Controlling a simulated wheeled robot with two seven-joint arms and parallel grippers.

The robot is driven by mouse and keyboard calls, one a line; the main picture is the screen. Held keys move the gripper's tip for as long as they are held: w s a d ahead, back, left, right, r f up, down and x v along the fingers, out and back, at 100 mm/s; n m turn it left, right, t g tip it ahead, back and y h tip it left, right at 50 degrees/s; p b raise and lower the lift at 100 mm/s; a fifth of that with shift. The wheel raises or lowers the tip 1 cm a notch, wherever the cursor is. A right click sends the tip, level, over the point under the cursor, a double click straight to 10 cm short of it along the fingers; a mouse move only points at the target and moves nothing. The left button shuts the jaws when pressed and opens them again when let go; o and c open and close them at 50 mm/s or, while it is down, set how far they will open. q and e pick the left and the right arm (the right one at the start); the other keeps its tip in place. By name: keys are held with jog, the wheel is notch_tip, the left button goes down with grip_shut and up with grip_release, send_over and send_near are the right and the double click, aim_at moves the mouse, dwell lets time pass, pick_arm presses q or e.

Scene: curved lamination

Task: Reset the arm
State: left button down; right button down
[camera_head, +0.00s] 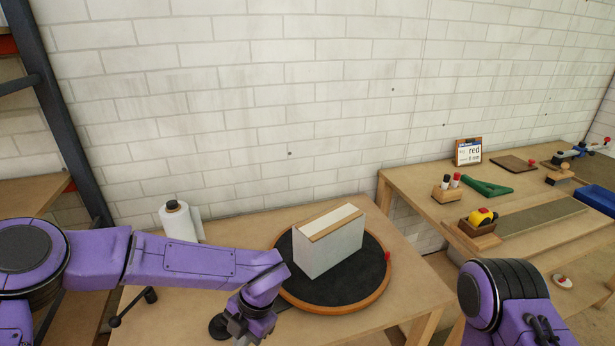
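My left arm reaches in from the left, and its gripper (240,326) hangs over the front of the near table (185,272), left of a round black turntable (345,290). Its fingers are small and dark, and I cannot tell whether they are open or shut. A pale block (330,247) with wooden strips along its top stands upright on the turntable, apart from the gripper. My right arm shows only as a purple link at the bottom right; its gripper is out of view.
A paper roll (180,222) stands behind my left arm. The right bench (420,190) holds a sign (468,151), a green tool (487,187), a yellow tape measure (482,217), a blue bin (596,198) and clamps. A dark rack post (60,120) rises at the left.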

pick_arm(q)
jog(key=s+a+f+m+t+y+b, duration=0.1)
jog(key=s+a+f+m+t+y, duration=0.15)
jog(key=a+f+m, duration=0.35)
jog(key=s+a+f+m+t+y, duration=0.1)
jog(key=s+a+f+m+t, duration=0.25)
jog(key=f, duration=0.45)
jog(key=s+a+f+m+h, duration=0.2)
jog(key=s+a+f+m, duration=0.1)
jog(key=s+m, duration=0.3)
jog(key=s+a+f+m+h, duration=0.1)
jog(key=s+a+f+m, duration=0.2)
jog(key=s+m, duration=0.4)
jog(key=s+a+b, duration=0.1)
jog(key=s, duration=0.3)
jog(key=shift+f+g+h, duration=0.25)
jog(key=shift+g+h, duration=0.1)
jog(key=shift+g, duration=0.05)
